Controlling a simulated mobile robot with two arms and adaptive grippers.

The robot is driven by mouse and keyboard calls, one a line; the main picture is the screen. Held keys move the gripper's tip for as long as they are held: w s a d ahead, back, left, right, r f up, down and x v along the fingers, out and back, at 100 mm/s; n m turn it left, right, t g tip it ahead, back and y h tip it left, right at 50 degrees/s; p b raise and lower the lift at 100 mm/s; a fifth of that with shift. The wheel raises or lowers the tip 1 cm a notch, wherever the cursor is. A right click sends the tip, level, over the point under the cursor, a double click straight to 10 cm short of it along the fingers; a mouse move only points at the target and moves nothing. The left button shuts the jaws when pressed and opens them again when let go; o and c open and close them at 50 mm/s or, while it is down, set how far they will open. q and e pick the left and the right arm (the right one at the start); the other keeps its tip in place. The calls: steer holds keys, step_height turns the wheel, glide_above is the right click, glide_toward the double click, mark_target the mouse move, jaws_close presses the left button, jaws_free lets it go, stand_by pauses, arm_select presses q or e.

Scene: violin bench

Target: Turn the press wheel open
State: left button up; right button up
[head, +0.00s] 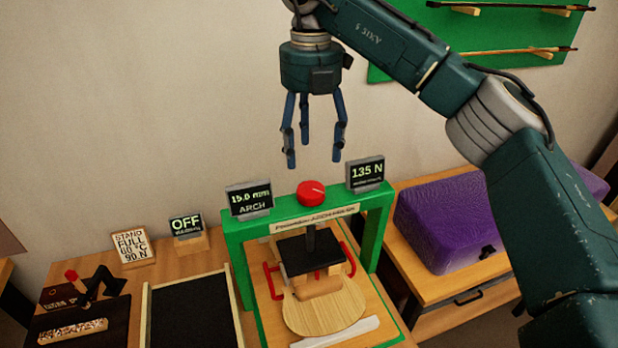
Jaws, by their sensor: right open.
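The press wheel is a red round knob (311,193) with a pale mark, on top of the green press frame (239,262). Below it a screw carries a black press plate (310,252) over a light wooden violin plate (325,311), with a small wooden block between them. My right gripper (316,160) is open and empty, fingers pointing down, in the air above the wheel and apart from it. My left gripper is not in view.
Two small displays flank the wheel: one reads 15.0 mm ARCH (249,199), the other 135 N (366,173). A purple case (440,215) stands at right. A black mat (193,312), a sign (132,246) and an OFF display (186,225) are at left.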

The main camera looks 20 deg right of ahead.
steer(key=p, duration=0.2)
glide_above(311, 188)
step_height(311, 188, down, 5)
steer(key=shift+s+r, duration=0.1)
steer(key=shift+s, duration=0.05)
steer(key=f, duration=0.3)
steer(key=shift+w+d+f+p, duration=0.1)
steer(key=shift+w+f+p, duration=0.1)
steer(key=shift+p, duration=0.1)
steer(key=shift+f, duration=0.3)
steer(key=c, duration=1.1)
steer(key=shift+c, duration=0.2)
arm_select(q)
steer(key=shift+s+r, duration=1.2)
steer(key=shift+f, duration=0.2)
arm_select(e)
steer(key=shift+n, duration=0.3)
